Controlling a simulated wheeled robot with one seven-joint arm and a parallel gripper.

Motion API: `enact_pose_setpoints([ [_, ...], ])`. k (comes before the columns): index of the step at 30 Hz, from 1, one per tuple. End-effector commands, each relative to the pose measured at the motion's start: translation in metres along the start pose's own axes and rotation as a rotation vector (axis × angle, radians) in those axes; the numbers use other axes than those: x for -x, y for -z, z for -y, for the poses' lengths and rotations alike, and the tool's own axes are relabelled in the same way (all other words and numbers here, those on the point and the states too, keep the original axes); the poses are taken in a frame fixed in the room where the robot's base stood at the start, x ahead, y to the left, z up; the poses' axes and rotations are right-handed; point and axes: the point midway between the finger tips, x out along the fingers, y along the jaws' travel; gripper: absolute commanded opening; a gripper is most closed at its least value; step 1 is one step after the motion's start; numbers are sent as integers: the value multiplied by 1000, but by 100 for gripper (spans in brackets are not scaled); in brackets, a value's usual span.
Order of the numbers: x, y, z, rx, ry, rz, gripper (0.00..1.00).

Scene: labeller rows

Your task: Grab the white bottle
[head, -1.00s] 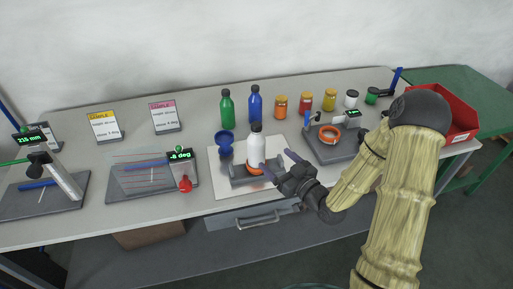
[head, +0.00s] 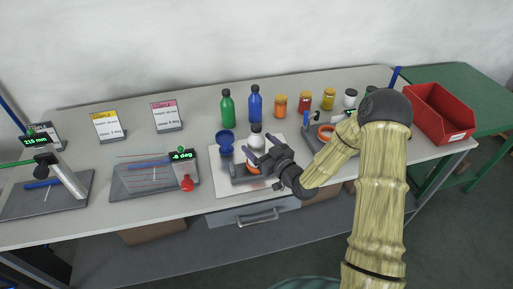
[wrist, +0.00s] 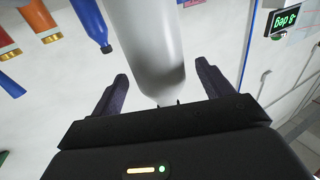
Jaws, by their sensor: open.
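The white bottle (head: 256,137) with a black cap stands upright in a grey holder (head: 240,172) with an orange ring, on a white board on the table. In the head view my gripper (head: 263,148) is in front of it and hides much of its body. In the wrist view the white bottle (wrist: 148,45) lies between the two open fingers of my gripper (wrist: 160,90). A gap shows between the bottle and each finger, most clearly on the left.
A blue funnel-like cup (head: 226,141) stands close left of the bottle. Green (head: 227,106) and blue (head: 255,104) bottles and several jars stand behind. A grey device with an orange ring (head: 325,132) is to the right. A red bin (head: 440,112) sits at the far right.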

Motion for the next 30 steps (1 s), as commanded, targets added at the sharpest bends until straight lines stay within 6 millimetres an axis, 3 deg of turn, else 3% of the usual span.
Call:
enact_pose_setpoints([
  [6,-31,3,0,-1,1,-1,79],
  [9,-38,2,0,-1,0,-1,79],
  [25,-38,1,0,-1,0,-1,79],
  [30,-38,1,0,-1,0,-1,46],
])
